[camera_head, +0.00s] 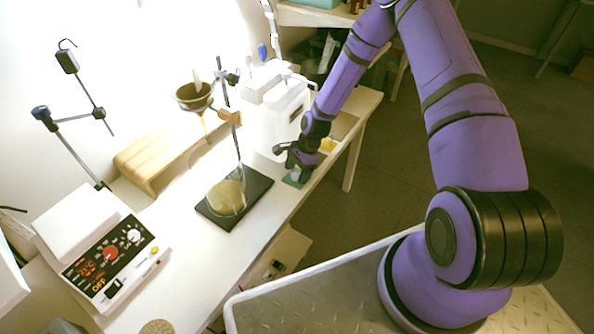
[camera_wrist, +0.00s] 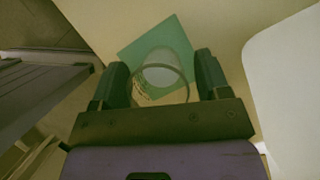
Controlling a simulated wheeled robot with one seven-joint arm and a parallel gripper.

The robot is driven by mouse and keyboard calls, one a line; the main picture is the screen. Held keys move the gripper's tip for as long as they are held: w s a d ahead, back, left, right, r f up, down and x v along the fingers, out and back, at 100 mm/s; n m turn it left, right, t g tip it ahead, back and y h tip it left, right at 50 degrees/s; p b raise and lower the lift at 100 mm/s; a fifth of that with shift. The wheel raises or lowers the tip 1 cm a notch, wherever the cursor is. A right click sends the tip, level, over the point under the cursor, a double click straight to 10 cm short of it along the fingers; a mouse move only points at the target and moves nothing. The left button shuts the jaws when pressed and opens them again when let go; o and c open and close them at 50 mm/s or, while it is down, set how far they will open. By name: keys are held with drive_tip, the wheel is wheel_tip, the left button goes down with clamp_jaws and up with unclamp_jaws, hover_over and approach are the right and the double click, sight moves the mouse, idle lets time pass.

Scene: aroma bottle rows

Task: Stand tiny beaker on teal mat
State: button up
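The teal mat (camera_wrist: 136,52) lies flat on the table in the wrist view, and a corner of it shows under my gripper in the head view (camera_head: 288,182). The tiny beaker (camera_wrist: 162,76) is clear glass with a round rim, seen from above between my two fingers, over the mat. My gripper (camera_wrist: 161,76) points down, one finger on each side of the beaker. Small gaps seem to show beside the glass, and whether the fingers touch it is unclear. Whether the beaker's base rests on the mat is hidden. In the head view, my gripper (camera_head: 298,160) is near the table's right edge.
A white container (camera_head: 290,112) stands close behind my gripper. A ring stand on a black base (camera_head: 258,186) with a round flask (camera_head: 226,196) is to the left. A hot plate (camera_head: 100,250) and a wooden riser (camera_head: 150,160) are further left. A yellow item (camera_head: 328,145) lies beyond.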

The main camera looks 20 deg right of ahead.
drive_tip(key=shift+r, duration=0.15)
